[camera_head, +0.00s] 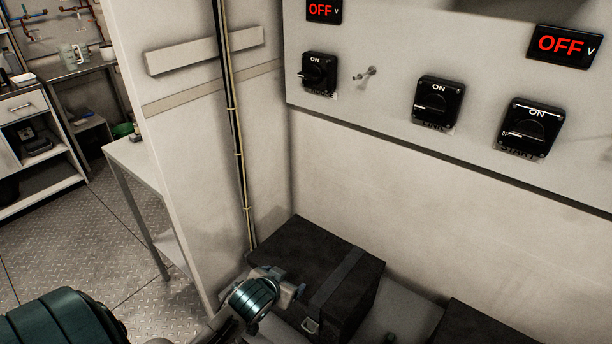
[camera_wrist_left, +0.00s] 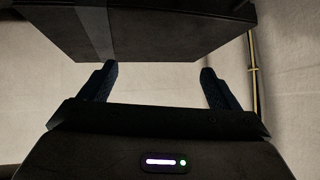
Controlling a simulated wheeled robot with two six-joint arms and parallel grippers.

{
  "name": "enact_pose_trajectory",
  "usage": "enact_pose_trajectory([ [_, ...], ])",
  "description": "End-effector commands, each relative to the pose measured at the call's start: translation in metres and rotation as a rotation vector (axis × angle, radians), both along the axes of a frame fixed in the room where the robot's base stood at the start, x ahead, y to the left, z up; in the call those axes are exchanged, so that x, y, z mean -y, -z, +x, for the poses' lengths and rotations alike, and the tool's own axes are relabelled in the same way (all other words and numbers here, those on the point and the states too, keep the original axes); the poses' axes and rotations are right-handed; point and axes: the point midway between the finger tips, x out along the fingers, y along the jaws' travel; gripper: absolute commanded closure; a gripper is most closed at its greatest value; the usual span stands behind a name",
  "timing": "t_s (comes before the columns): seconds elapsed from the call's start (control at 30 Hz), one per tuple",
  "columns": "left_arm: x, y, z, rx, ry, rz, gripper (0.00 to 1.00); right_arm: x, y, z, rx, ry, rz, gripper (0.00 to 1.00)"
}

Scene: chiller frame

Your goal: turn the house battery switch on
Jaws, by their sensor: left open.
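Three black rotary switches sit on the pale wall panel: a left one (camera_head: 319,73), a middle one (camera_head: 437,103) and a right one (camera_head: 527,127). Each has ON at its top, and its white mark lies toward the left. My left gripper (camera_head: 283,287) is low, below the panel, by a black box. In the left wrist view its fingers (camera_wrist_left: 157,75) are apart with nothing between them. My right gripper is out of view.
Two displays read OFF: one at top left (camera_head: 324,10) and one at right (camera_head: 564,45). A small metal toggle (camera_head: 365,75) sticks out between the left and middle switches. The strapped black box (camera_head: 305,258) stands below, beside a vertical cable (camera_head: 236,130). A bench (camera_head: 135,160) stands left.

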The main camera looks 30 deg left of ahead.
Motion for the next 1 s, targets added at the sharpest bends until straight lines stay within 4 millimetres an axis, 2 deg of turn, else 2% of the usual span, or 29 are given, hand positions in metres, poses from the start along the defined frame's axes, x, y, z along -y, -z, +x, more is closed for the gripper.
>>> enact_pose_trajectory([
  [0.03,-0.007,-0.017,0.018,0.062,-0.002,0.006,0.16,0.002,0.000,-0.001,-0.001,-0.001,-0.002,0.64],
  [0.27,-0.038,-0.081,0.090,0.326,-0.001,-0.002,0.16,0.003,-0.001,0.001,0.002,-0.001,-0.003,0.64],
  [0.37,-0.055,-0.116,0.123,0.459,0.011,-0.012,0.16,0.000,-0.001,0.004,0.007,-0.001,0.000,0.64],
  [0.47,-0.076,-0.162,0.159,0.614,0.036,-0.022,0.16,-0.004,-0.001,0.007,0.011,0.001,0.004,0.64],
  [0.57,-0.102,-0.223,0.193,0.790,0.082,-0.042,0.16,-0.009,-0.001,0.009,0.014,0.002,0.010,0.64],
  [0.6,-0.112,-0.249,0.204,0.858,0.106,-0.049,0.16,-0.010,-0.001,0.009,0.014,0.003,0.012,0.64],
  [0.7,-0.132,-0.303,0.220,0.992,0.166,-0.069,0.16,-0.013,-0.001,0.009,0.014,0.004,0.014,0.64],
  [0.8,-0.144,-0.338,0.226,1.073,0.213,-0.086,0.16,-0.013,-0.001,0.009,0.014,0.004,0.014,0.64],
  [0.9,-0.149,-0.356,0.229,1.111,0.239,-0.094,0.16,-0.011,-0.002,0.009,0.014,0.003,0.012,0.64],
  [1.0,-0.151,-0.364,0.231,1.123,0.245,-0.099,0.16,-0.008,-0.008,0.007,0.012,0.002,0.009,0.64],
])
